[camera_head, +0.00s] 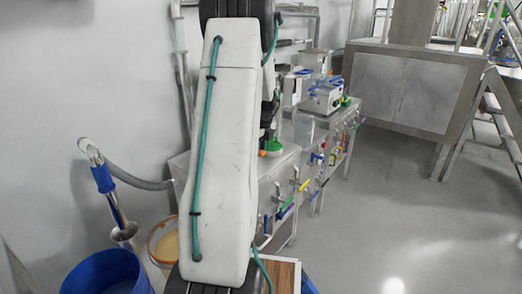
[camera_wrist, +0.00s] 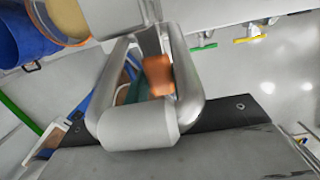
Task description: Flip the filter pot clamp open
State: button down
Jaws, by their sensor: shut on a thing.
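In the wrist view, my gripper (camera_wrist: 152,50) has two rounded grey fingers that reach away from the camera and close in on a small orange piece (camera_wrist: 158,76). The orange piece looks like the grip of the filter pot clamp; its far end is hidden. A pale metal body (camera_wrist: 112,16) is just beyond the fingers, at the top; I cannot tell whether it is the pot. A small orange spot and a green-rimmed part (camera_head: 275,146) show to the right of the arm.
A blue tub (camera_head: 92,275) and a bucket with yellowish contents (camera_head: 156,252) stand at lower left. A blue-gripped hose (camera_head: 103,180) hangs at the wall. A steel bench (camera_head: 278,172) with coloured valve handles runs behind my arm. Open floor (camera_head: 390,215) lies to the right.

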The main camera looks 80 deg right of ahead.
jog(key=shift+w+d+r, duration=0.45)
jog(key=shift+w+r, duration=0.15)
jog(key=c, duration=1.1)
grip_release()
jog(key=shift+w+f, duration=0.1)
jog(key=shift+w, duration=0.15)
jog(key=shift+a, duration=0.15)
jog(key=shift+s+f, duration=0.1)
jog(key=shift+s, duration=0.2)
jog(key=r, duration=0.7)
jog(key=shift+s+a+r, duration=0.25)
jog(key=shift+r, duration=0.15)
